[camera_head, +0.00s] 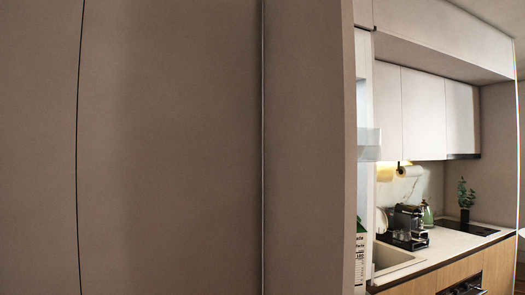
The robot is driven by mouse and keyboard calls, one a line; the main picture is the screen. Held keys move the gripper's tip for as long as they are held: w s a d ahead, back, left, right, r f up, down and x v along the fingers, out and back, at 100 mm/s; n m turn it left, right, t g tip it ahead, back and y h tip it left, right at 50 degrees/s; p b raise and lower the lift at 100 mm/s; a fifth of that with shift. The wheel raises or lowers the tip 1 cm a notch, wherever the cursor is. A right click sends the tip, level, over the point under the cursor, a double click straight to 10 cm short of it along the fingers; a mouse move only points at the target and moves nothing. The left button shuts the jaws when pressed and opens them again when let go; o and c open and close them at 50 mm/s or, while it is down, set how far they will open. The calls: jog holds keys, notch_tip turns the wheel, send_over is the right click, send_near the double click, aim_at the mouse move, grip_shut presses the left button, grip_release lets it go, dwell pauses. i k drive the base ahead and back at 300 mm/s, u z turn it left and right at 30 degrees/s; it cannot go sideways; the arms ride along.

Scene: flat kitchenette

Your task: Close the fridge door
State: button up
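Past that edge, a strip of white lining and a clear door bin (369,144) show. A carton with green and dark print (361,252) shows lower down, partly hidden by the door. The fridge's inside is hidden. My gripper is not in view.
Brown flat panels (170,150) fill the left side. At right are a counter (450,243) with a sink (392,259), a coffee machine (408,222), a kettle (427,213), a plant (465,199) and a dark hob (468,228). White wall cabinets (423,112) hang above.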

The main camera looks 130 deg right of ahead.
aim_at(312, 152)
jog(key=u, duration=0.15)
jog(key=i, duration=0.35)
jog(key=z, duration=5.1)
